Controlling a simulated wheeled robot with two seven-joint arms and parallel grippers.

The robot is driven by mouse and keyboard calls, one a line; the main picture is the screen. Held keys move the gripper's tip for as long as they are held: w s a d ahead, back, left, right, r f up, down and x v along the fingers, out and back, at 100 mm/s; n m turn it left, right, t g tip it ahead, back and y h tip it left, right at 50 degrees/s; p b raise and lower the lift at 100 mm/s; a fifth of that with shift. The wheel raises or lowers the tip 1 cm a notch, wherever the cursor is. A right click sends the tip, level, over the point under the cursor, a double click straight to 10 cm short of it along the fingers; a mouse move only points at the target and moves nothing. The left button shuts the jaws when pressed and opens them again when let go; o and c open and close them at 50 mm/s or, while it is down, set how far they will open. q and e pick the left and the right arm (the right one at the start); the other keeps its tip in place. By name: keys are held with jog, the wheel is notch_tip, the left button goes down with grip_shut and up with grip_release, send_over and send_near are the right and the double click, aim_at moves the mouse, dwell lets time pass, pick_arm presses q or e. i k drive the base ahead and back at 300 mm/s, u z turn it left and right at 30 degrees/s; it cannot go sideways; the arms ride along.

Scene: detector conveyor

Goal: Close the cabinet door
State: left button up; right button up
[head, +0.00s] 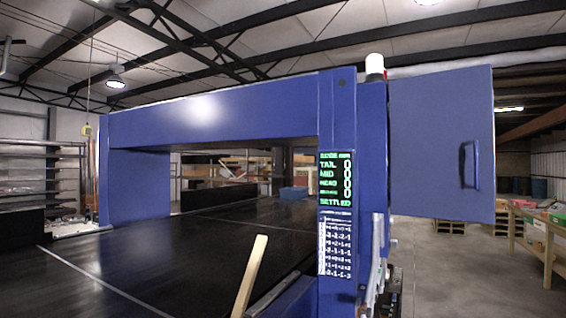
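The cabinet door (440,145) is a flat blue panel on the right side of the blue detector frame (215,115). It stands open, swung out to the right of the frame's right post. A dark vertical handle (469,165) is near the door's right edge. Below the door's left edge, grey parts (378,250) show beside the post; I cannot tell what they are. Neither of my grippers is in view.
A black conveyor belt (130,265) runs through the frame. A wooden stick (250,275) leans up in front. A display (336,180) is on the right post. A wooden table (540,235) with boxes stands far right. Floor (460,275) below the door looks clear.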

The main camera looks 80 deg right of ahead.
aim_at(443, 140)
jog(key=z, duration=3.35)
jog(key=k, duration=0.5)
jog(key=z, duration=0.8)
jog(key=i, duration=0.85)
jog(key=u, duration=1.95)
